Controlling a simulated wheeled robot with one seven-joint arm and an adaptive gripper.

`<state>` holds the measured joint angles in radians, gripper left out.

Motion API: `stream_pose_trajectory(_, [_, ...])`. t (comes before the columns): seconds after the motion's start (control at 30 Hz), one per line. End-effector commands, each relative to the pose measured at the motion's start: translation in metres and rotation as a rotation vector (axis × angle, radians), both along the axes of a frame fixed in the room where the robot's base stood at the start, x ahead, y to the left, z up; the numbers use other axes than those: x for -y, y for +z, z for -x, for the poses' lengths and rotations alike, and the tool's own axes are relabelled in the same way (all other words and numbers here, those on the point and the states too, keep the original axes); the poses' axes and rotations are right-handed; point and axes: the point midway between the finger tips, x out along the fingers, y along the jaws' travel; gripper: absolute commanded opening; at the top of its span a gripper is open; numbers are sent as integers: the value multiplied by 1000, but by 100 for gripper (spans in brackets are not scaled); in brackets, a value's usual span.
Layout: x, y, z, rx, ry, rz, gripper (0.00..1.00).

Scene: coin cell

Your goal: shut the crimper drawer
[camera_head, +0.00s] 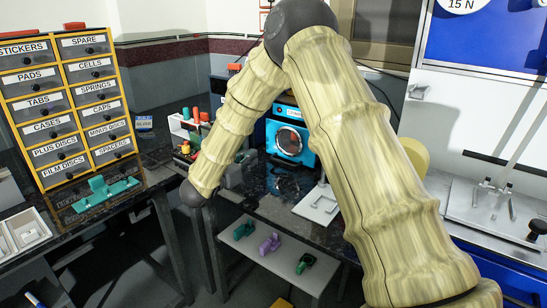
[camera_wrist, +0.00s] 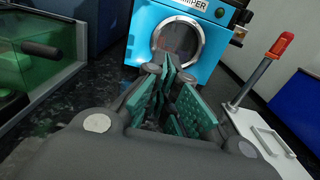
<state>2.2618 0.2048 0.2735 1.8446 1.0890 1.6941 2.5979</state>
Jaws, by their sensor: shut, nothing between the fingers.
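The blue crimper (camera_wrist: 140,50) stands ahead in the wrist view, with a round metal-rimmed opening (camera_wrist: 178,38) in its front. In the head view the crimper (camera_head: 275,132) sits on the dark bench, partly hidden by my arm. My gripper (camera_wrist: 168,72) has teal finger pads and is shut and empty. Its tips appear just below and in front of the round opening. I cannot tell whether they touch it. I cannot clearly make out the drawer or how far out it stands, as the fingers cover the lower front.
A glass-sided box with green inside (camera_wrist: 40,60) is on the left in the wrist view. In the head view, a yellow labelled drawer cabinet (camera_head: 70,110) and a white rack (camera_head: 185,130) stand to the left.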

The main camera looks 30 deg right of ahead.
Motion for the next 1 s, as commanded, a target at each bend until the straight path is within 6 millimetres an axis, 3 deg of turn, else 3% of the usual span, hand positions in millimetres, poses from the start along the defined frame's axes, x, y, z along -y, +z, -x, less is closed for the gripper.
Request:
stream_pose_trajectory(0.03, [1,-14,0,0,-1,0,0])
stream_pose_trajectory(0.13, [2,-22,1,0,-2,0,0])
stream_pose_trajectory(0.43, [14,-23,-4,1,-4,1,0])
stream_pose_trajectory(1.0, [96,-24,-40,0,-1,0,0])
